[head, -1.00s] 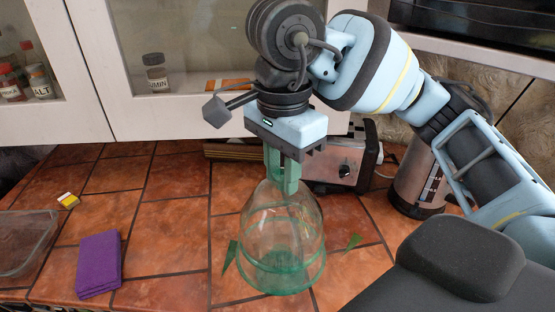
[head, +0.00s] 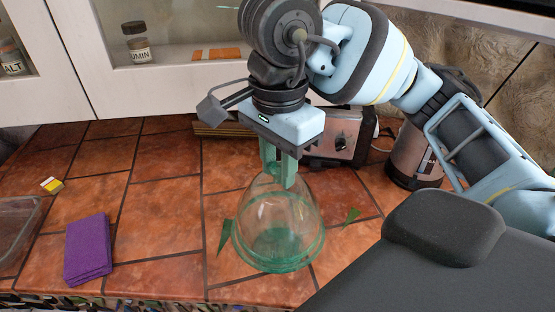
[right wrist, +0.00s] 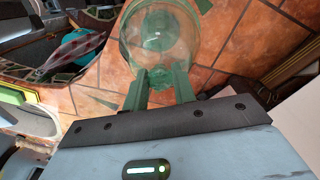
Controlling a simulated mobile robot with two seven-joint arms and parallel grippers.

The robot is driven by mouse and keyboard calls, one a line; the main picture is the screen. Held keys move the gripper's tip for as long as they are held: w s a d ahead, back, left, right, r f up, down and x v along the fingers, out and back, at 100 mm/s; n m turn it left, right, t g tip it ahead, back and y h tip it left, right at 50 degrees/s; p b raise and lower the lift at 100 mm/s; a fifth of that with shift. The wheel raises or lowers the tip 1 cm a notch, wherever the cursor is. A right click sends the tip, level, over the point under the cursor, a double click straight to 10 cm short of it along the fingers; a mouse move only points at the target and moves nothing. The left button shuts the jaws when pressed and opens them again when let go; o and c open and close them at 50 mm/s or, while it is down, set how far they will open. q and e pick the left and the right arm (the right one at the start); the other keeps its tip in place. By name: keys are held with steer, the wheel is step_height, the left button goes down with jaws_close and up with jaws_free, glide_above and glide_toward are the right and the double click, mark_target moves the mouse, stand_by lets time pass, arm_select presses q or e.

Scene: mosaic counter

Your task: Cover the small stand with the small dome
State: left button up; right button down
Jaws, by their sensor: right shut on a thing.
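The small dome (head: 262,205) is clear glass with a green tint, upright, with its wide rim down at the front middle of the counter. My right gripper (head: 279,178) is above it, its green fingers shut on the dome's top. The right wrist view shows the fingers (right wrist: 160,90) at the top of the dome (right wrist: 160,38). A darker green round shape (head: 277,241) shows through the dome's lower part. I cannot tell whether this is the small stand or the dome's own base, nor whether the rim touches the counter. My left gripper is not in view.
A folded purple cloth (head: 88,248) lies left of the dome, with a small yellow-and-white block (head: 52,185) behind it. A glass dish (head: 17,232) is at the left edge. A toaster (head: 340,140) and a metal kettle (head: 413,158) stand behind. Green pointed pieces flank the dome.

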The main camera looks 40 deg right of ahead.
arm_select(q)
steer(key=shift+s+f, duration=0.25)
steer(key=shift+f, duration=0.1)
arm_select(e)
steer(key=shift+f, duration=0.4)
stand_by(0.4)
steer(key=c, duration=1.1)
jaws_free()
steer(key=shift+o, duration=0.2)
step_height(320, 180, up, 7)
steer(key=shift+p, duration=0.45)
steer(key=shift+r, duration=0.45)
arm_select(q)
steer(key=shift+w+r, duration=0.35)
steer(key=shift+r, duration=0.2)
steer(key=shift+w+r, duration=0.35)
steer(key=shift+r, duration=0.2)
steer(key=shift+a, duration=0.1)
